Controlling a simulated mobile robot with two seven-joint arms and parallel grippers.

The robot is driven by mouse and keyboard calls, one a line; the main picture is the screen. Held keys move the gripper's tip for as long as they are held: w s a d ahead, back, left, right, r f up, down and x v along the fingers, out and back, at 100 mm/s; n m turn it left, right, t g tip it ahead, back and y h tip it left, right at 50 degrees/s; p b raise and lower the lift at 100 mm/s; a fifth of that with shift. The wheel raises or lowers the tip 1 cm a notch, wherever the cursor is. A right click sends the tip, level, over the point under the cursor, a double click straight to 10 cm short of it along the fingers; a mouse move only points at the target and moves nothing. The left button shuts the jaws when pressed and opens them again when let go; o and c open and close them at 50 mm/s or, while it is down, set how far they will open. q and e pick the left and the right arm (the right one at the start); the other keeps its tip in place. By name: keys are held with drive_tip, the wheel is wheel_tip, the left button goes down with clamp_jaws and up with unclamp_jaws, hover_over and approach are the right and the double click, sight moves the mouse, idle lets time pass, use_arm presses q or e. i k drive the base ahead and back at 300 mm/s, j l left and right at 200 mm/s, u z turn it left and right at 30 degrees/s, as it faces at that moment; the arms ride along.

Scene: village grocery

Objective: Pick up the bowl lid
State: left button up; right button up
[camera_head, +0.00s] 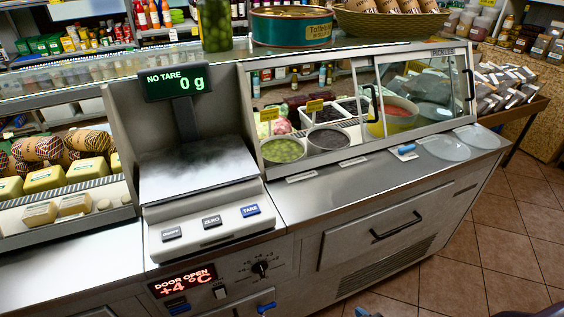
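Two pale, translucent round lids lie flat on the steel counter at the right. The nearer-left lid (445,148) is beside a small blue item, and the other lid (478,137) is to its right. Which one is the bowl lid I cannot tell.
A scale (195,170) reading 0 g stands left of the glass display case (360,100). A blue-handled item (405,148) lies on the counter. A green tin (291,26) and a basket (390,20) stand on top. Tiled floor (490,245) is clear at right.

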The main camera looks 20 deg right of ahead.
sight(446, 148)
drive_tip(key=z, duration=1.8)
drive_tip(key=i+l+u, duration=0.1)
drive_tip(key=i+l, duration=0.2)
drive_tip(key=i+l+u, duration=0.15)
drive_tip(key=i+l, duration=0.2)
drive_tip(key=i+l+u, duration=0.1)
drive_tip(key=i+l, duration=0.15)
drive_tip(key=l, duration=0.25)
